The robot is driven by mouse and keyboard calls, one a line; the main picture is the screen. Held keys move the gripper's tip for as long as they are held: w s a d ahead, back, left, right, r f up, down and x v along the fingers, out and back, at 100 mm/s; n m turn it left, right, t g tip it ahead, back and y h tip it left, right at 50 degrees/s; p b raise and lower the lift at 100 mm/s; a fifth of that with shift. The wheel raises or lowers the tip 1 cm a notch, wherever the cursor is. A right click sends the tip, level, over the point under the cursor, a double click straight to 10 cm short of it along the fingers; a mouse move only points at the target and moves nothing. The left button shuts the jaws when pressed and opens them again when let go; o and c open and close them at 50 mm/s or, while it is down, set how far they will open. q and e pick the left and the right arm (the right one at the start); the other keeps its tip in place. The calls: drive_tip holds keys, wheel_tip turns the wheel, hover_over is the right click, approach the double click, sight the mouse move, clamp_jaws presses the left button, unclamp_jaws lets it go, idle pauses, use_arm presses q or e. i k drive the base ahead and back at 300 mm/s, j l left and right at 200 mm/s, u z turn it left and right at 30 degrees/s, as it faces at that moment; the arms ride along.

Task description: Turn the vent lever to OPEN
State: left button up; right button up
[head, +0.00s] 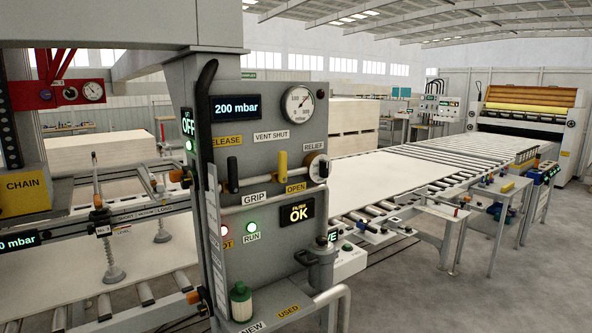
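The vent lever (281,164) is a yellow handle on the grey control panel (262,277) in the head view. It stands upright, pointing up towards the VENT SHUT label (271,136). The yellow OPEN label (295,188) is below it and to the right. A black lever (233,174) stands to its left, between the RELEASE and GRIP labels. A round RELIEF knob (316,168) sits to its right. Neither of my grippers is in view.
A display reading 200 mbar (235,107) and a round gauge (299,105) are above the levers. A grey rail (262,207) crosses below them. A green-capped bottle (241,301) stands on the panel's lower ledge. A roller conveyor (420,158) with a pale board runs behind, to the right.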

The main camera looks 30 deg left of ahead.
sight(282, 154)
drive_tip(key=i+u, duration=0.1)
drive_tip(key=u, duration=0.35)
drive_tip(key=i+u, duration=0.1)
drive_tip(key=u, duration=0.4)
drive_tip(key=l+u, duration=0.1)
drive_tip(key=u, duration=0.35)
drive_tip(key=i+l+u, duration=0.1)
drive_tip(key=u, duration=0.35)
drive_tip(key=l+u, duration=0.15)
drive_tip(key=u, duration=0.3)
drive_tip(key=i+l, duration=0.05)
